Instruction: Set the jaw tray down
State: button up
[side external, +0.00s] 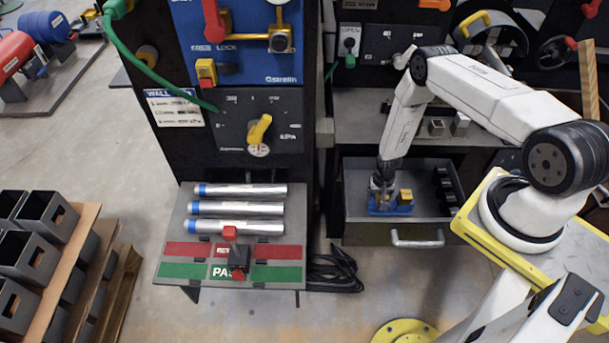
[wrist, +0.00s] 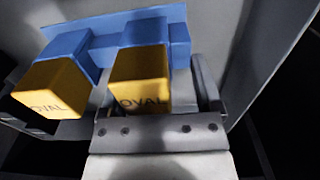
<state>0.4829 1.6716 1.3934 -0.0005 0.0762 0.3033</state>
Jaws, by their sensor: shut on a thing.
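The jaw tray (side external: 398,210) is blue and carries yellow blocks. It is inside the open drawer in the side view, low near its floor; I cannot tell whether it touches the floor. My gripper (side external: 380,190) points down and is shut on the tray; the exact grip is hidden. In the wrist view the blue tray (wrist: 115,32) spans the top, with two yellow blocks marked OVAL (wrist: 55,88) in front of it. My gripper (wrist: 183,88) shows at the lower middle, beside the right block, which hides part of the fingers.
To the left, a shelf (side external: 175,235) holds silver tubes (side external: 240,208) and a red-topped stand (side external: 237,258).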

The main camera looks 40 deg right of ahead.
jog(key=shift+f, duration=1.05)
jog(key=o, duration=1.3)
jog(key=shift+f, duration=0.1)
jog(key=shift+r, duration=6.1)
jog(key=shift+r, duration=0.1)
